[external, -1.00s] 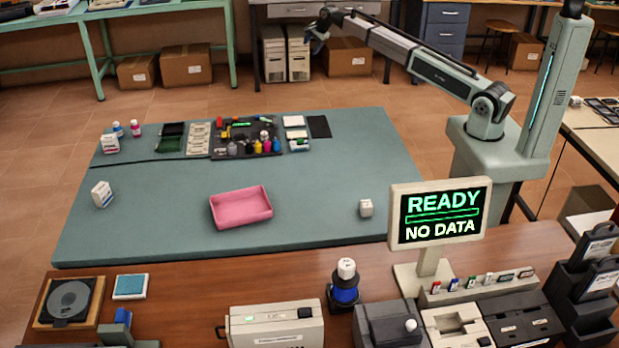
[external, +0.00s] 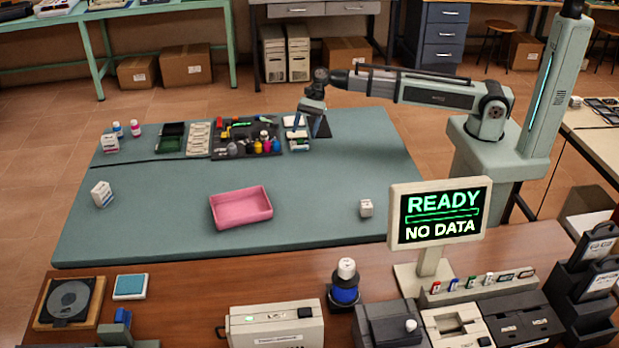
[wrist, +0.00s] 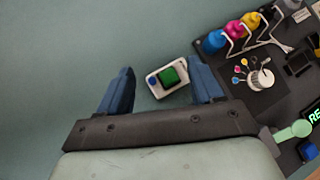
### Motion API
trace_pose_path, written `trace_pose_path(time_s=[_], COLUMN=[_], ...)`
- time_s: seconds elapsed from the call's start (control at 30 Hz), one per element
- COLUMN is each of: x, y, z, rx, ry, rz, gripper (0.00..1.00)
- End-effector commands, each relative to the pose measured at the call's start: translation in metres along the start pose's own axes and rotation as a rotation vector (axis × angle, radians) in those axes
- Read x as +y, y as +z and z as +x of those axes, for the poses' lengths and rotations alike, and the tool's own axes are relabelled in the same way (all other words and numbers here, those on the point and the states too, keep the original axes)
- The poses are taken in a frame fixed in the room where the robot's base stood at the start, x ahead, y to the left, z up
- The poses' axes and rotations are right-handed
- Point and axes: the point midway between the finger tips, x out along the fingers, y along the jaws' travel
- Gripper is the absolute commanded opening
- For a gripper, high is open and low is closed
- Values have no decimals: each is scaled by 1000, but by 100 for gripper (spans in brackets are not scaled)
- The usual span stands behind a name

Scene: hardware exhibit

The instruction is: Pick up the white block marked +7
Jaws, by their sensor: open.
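A small white block (external: 366,208) sits on the right part of the teal mat (external: 320,215). Another white block (external: 102,194) stands near the mat's left edge. Markings on both are too small to read, so I cannot tell which bears +7. Neither shows in the wrist view. My gripper (external: 311,124) is open and empty over the back right of the mat, well behind the right-hand block.
A pink tray (external: 241,222) lies mid-mat. A black tool board (external: 247,152) with coloured bottles is at the back. A READY sign (external: 440,214) stands in front at right. The mat between the tray and right-hand block is clear.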

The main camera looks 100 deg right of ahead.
Motion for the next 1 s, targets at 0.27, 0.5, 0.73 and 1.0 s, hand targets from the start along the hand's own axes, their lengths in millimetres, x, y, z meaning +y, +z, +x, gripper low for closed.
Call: trace_pose_path(time_s=[0.27,0.5,0.73,1.0], x=[120,196,221,235], y=[98,151,168,181], z=[71,96,103,133], rx=[-230,-370,-417,-418], ry=[212,350,397,401], rz=[-51,-71,-74,-75], gripper=[66,66,66,66])
